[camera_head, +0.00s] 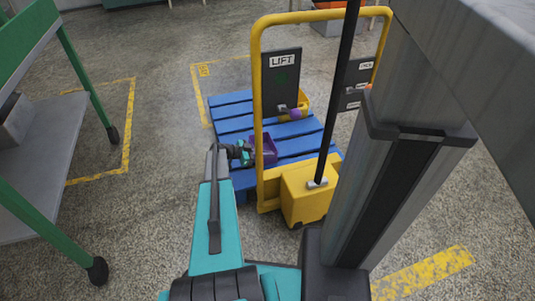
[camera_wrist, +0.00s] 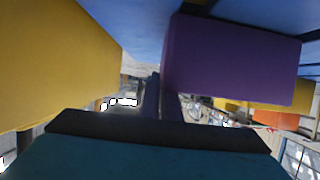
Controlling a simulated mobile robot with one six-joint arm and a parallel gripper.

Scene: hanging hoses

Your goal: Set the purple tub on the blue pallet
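In the wrist view, which looks turned over, the tub (camera_wrist: 230,60) fills the upper right against the pallet's blue surface (camera_wrist: 140,25). My gripper (camera_head: 246,153) is at the tub's left side. In the wrist view two narrow dark fingers (camera_wrist: 162,100) stand close together by the tub's edge. Whether they pinch its wall or are apart from it is unclear.
A yellow lift frame (camera_head: 256,80) with a dark LIFT panel (camera_head: 282,80) stands over the pallet's right side. Its yellow base box (camera_head: 304,192) is in front. A green-framed grey cart (camera_head: 40,150) stands at left. The floor between cart and pallet is clear.

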